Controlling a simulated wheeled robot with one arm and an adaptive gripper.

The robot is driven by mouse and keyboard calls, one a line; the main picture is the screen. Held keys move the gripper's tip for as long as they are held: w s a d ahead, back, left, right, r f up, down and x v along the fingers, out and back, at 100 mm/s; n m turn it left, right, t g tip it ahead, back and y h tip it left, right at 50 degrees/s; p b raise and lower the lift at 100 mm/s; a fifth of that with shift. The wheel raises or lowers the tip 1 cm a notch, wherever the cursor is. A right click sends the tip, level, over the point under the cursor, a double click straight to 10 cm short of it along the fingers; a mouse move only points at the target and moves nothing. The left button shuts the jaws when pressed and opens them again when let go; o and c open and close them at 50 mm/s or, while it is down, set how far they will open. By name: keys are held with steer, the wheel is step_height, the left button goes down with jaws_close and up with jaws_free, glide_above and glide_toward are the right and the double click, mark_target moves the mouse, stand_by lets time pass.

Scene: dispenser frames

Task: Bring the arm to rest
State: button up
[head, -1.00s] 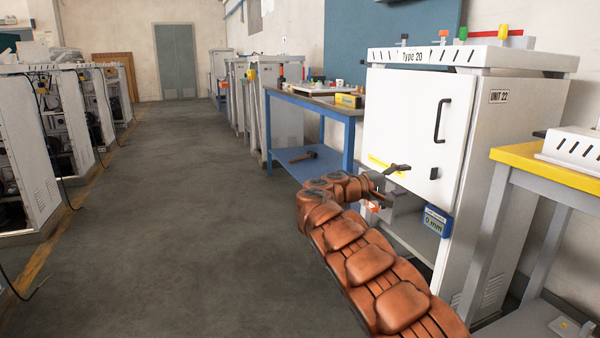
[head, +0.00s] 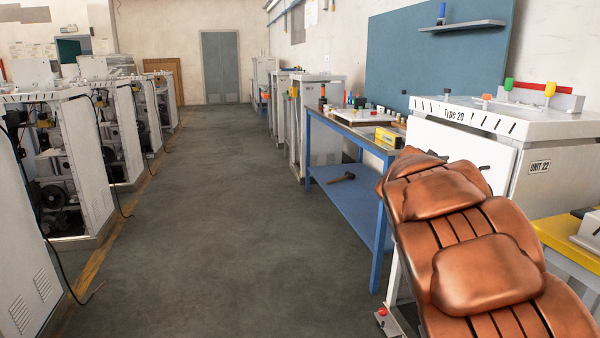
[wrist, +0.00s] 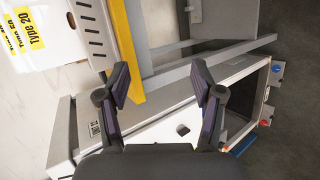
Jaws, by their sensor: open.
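My copper-coloured arm rises at the right of the head view and covers much of the cabinet marked Type 20 and UNIT 22 (head: 560,165). My gripper is hidden in the head view. In the wrist view my gripper (wrist: 162,88) shows two dark fingers spread apart with nothing between them. Beyond the fingers, the wrist view shows a grey-white cabinet body (wrist: 235,85) and the yellow edge (wrist: 125,50) of a bench, seen sideways. I see no contact between the fingers and these things.
A blue workbench (head: 345,200) stands left of the cabinet, with a hammer (head: 341,177) on its lower shelf. A yellow-topped table (head: 560,236) is at the right edge. Open white machine cabinets (head: 98,165) line the left. The floor aisle (head: 215,220) between is clear.

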steer(key=s+a+r+y+p, duration=0.2)
steer(key=s+a+y+p, duration=0.3)
steer(key=s+a+p, duration=0.4)
steer(key=s+a+r+y+p, duration=0.2)
steer(key=s+a+y+p, duration=0.4)
steer(key=s+a, duration=1)
steer(key=s+p, duration=0.3)
steer(key=s, duration=0.2)
steer(key=shift+r+n, duration=0.25)
steer(key=shift+n, duration=0.05)
